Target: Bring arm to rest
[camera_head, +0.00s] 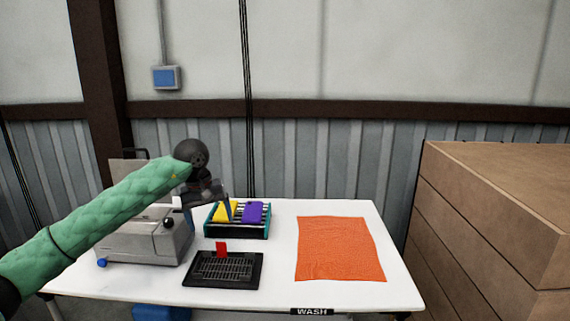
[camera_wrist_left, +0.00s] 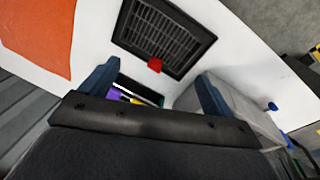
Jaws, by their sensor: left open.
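My left arm, in a green quilted sleeve, reaches in from the left in the head view. My left gripper (camera_head: 209,201) is open and empty, pointing down over the table beside the teal rack. In the left wrist view the two fingers of my left gripper (camera_wrist_left: 156,88) stand wide apart with nothing between their tips. The teal rack (camera_head: 238,233) holds a yellow piece (camera_head: 224,211) and a purple piece (camera_head: 253,212). A black grated tray (camera_head: 190,279) lies in front of it, with a red piece (camera_head: 221,249) at its back edge. My right gripper is not in view.
A grey metal machine (camera_head: 140,246) with a blue knob stands at the left of the white table (camera_head: 280,284). An orange cloth (camera_head: 340,250) lies flat at the right. Large brown cartons (camera_head: 500,215) stand right of the table. A corrugated wall (camera_head: 330,165) is behind.

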